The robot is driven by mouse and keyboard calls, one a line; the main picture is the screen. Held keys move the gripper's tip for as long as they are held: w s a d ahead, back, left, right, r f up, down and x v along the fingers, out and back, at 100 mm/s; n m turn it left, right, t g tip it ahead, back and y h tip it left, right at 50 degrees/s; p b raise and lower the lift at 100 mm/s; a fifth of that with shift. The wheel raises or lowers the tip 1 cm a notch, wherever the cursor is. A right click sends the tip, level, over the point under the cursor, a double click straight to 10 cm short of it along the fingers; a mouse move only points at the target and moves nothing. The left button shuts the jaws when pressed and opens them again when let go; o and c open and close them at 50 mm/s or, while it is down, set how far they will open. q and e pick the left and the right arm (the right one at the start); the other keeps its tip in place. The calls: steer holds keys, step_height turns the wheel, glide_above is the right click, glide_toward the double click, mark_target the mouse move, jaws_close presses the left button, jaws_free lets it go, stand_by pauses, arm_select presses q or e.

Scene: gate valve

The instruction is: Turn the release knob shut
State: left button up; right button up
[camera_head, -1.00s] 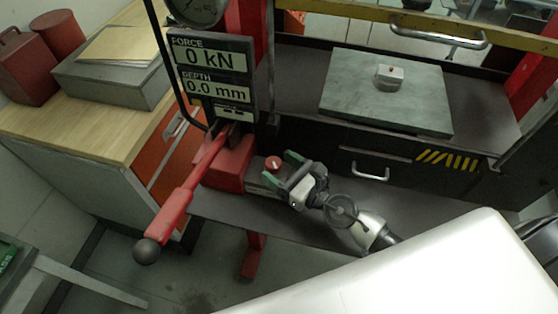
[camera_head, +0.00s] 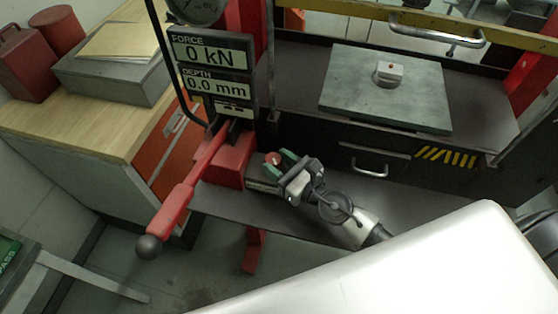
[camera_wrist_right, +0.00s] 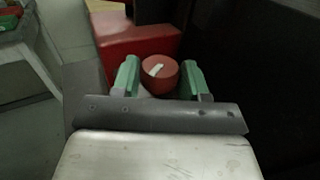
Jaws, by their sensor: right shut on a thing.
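The release knob (camera_head: 271,158) is a small red round knob with a white mark, beside the red pump block (camera_head: 229,161). In the right wrist view the knob (camera_wrist_right: 160,79) sits between the two green fingers, its white mark slanting. My right gripper (camera_head: 278,161) is around the knob and shut on it; in the wrist view narrow gaps seem to show beside the knob. My left gripper is in neither view.
A long red lever (camera_head: 190,190) with a black ball end slants down left from the pump. The display panel (camera_head: 211,70) reads 0 kN and 0.0 mm. A grey plate (camera_head: 345,80) with a small block (camera_head: 389,73) lies on the press bed at right.

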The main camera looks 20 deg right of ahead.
steer(key=shift+s+a+r+m+t+h+p, duration=0.15)
steer(key=shift+m+t+h+p, duration=0.2)
steer(key=shift+h+p, duration=0.25)
steer(key=shift+w+a+r+m+t+h+p, duration=0.1)
steer(key=shift+m+t+h+p, duration=0.15)
steer(key=shift+m+h+p, duration=0.3)
steer(key=shift+s+f+m+t+h+p, duration=0.1)
steer(key=shift+m+t+h+p, duration=0.2)
steer(key=shift+m+h+p, duration=0.55)
steer(key=m+h, duration=0.1)
steer(key=h, duration=0.1)
steer(key=shift+a+f+h, duration=0.1)
steer(key=shift+a+h, duration=0.05)
steer(key=shift+h, duration=0.25)
steer(key=shift+a+m+h, duration=0.15)
steer(key=shift+m+h, duration=1)
steer(key=shift+h, duration=0.95)
steer(key=o, duration=0.9)
steer(key=shift+o, duration=0.2)
